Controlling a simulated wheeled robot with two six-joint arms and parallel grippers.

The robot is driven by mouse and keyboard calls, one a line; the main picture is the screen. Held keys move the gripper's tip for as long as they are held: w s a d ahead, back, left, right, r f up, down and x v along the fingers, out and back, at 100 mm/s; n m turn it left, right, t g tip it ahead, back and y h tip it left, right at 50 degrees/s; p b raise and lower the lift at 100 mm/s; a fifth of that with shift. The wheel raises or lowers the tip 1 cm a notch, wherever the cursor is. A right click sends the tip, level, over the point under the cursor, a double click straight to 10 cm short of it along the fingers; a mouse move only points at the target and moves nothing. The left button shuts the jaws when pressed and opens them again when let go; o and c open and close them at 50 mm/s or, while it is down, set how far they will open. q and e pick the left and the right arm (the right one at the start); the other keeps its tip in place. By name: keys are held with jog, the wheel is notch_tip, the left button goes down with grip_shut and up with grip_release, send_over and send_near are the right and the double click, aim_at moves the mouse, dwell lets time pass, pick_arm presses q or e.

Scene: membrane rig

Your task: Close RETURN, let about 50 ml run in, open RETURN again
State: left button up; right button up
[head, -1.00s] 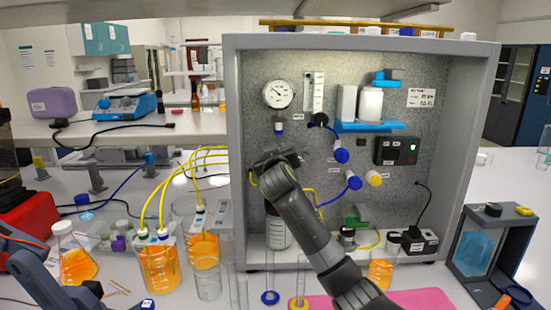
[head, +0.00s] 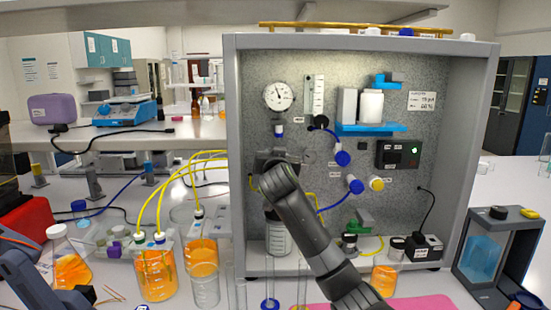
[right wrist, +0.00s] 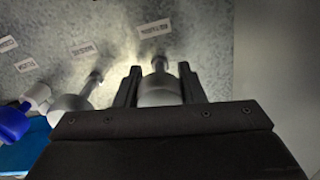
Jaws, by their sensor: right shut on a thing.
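My right gripper (right wrist: 158,88) is shut on a grey cylindrical valve knob (right wrist: 160,78), with one finger on each side of it. In the head view, my right gripper (head: 270,162) is at the left part of the panel, below the round gauge (head: 278,97), and my arm hides most of the valve. A label (right wrist: 155,28) sits beside the held knob, too blurred to read. A second grey knob (right wrist: 72,106) stands to its left. A clear graduated cylinder (head: 206,286) stands by the orange beakers; its level is unclear. My left arm shows at lower left, its gripper out of view.
The grey cabinet frame (head: 231,150) surrounds the panel. Blue knobs (head: 356,186) and a black control box (head: 398,154) are to the right of my arm. Beakers of orange liquid (head: 156,278) with yellow tubes stand in front to the left. A pink mat (head: 425,303) lies at the front.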

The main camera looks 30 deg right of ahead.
jog(key=shift+f, duration=0.15)
jog(key=o, duration=1)
jog(key=b+v, duration=0.3)
jog(key=v, duration=1.4)
jog(key=shift+s, duration=0.2)
